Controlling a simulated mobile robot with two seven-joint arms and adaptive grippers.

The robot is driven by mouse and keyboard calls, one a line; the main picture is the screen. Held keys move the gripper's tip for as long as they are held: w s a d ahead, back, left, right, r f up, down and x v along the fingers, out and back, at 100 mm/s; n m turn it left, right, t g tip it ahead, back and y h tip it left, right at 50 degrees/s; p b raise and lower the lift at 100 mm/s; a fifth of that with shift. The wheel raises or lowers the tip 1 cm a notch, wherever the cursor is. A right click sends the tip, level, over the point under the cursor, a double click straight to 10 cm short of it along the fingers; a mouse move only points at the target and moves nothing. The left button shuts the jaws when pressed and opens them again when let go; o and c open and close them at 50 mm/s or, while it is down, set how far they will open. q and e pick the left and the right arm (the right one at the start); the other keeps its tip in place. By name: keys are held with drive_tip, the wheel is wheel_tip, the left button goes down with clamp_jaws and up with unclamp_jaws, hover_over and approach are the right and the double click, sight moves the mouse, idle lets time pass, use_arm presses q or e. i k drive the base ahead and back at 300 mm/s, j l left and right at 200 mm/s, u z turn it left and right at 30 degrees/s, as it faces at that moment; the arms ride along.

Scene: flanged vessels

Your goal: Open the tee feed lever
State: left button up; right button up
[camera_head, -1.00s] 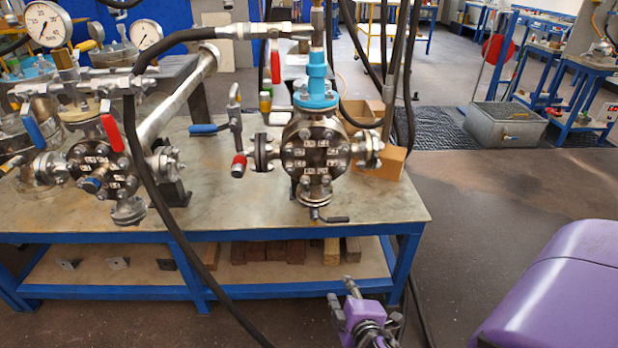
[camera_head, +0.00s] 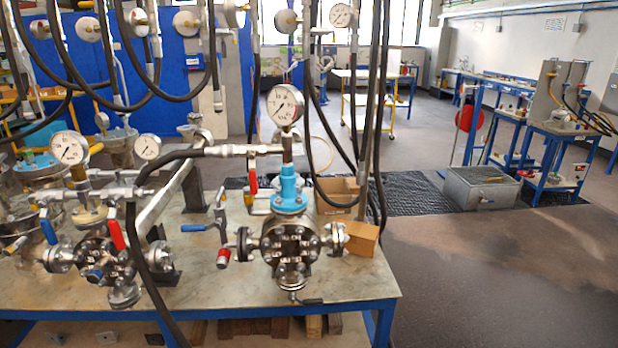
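The flanged vessel (camera_head: 290,245) stands on the bench, with a light-blue fitting (camera_head: 289,192) on top. Above it a tee (camera_head: 287,151) carries a round gauge (camera_head: 285,105) and takes a horizontal pipe from the left, fed by a black hose (camera_head: 160,165). A red lever (camera_head: 253,182) hangs down just left of the tee, below this pipe. A blue-handled lever (camera_head: 195,228) and a red-handled one (camera_head: 223,257) sit on the vessel's left side valve. I cannot tell for sure which is the tee feed lever. Neither gripper is in view.
A second flanged vessel (camera_head: 97,257) with red and blue levers stands at left on the metal bench (camera_head: 345,283). Black hoses hang behind the main vessel. Cardboard boxes (camera_head: 362,237) sit at its right. The floor (camera_head: 480,285) right of the bench is clear.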

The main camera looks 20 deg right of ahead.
sight(253, 180)
drive_tip(key=i+j+z, duration=0.1)
drive_tip(key=z, duration=0.4)
drive_tip(key=j+z, duration=0.2)
drive_tip(key=z, duration=0.25)
drive_tip(key=j+z, duration=0.25)
drive_tip(key=z, duration=0.25)
drive_tip(key=j+z, duration=0.3)
drive_tip(key=j, duration=0.2)
drive_tip(key=j+z, duration=0.35)
drive_tip(key=j, duration=0.2)
drive_tip(key=k, duration=0.05)
